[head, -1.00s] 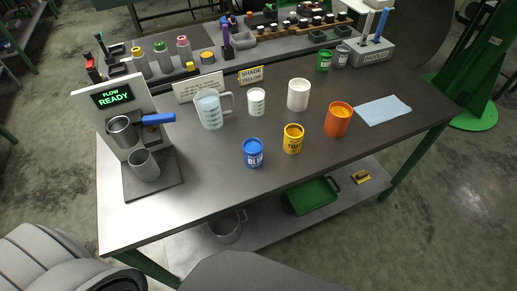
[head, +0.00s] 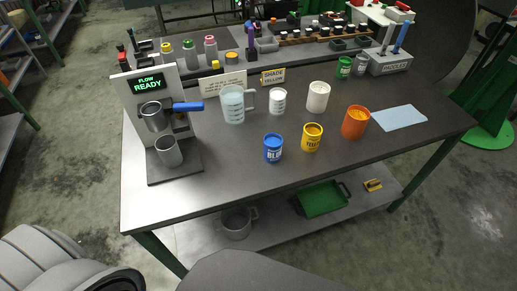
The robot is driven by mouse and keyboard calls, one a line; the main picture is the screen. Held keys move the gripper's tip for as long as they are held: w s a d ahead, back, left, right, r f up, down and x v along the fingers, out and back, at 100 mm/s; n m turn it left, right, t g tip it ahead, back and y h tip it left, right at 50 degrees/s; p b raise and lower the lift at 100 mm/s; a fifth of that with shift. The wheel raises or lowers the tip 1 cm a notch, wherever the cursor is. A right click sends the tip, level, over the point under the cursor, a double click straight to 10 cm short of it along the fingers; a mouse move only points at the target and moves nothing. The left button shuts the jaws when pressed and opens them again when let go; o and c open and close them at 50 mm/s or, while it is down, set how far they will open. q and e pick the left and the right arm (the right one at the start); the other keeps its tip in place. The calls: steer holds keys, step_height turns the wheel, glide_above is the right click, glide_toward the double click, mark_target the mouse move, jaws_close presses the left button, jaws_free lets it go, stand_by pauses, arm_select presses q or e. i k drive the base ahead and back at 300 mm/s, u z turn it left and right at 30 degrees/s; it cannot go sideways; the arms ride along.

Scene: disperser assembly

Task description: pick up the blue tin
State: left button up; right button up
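The blue tin (head: 273,148) stands upright near the front edge of the dark table (head: 225,178). It carries a white "BLUE" label. The yellow tin (head: 312,137) stands just to its right, apart from it. Neither of my grippers shows in the head view, so nothing is seen touching the blue tin.
An orange tin (head: 355,122), a white cup (head: 318,97), a small beaker (head: 278,101) and a clear jug (head: 233,104) stand behind and beside it. The flow machine (head: 150,82) is at the left, a blue cloth (head: 399,118) at the right. The table front is clear.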

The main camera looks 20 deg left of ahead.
mark_target(273, 143)
steer(key=u, duration=1.9)
steer(key=k, duration=0.35)
steer(key=u, duration=0.05)
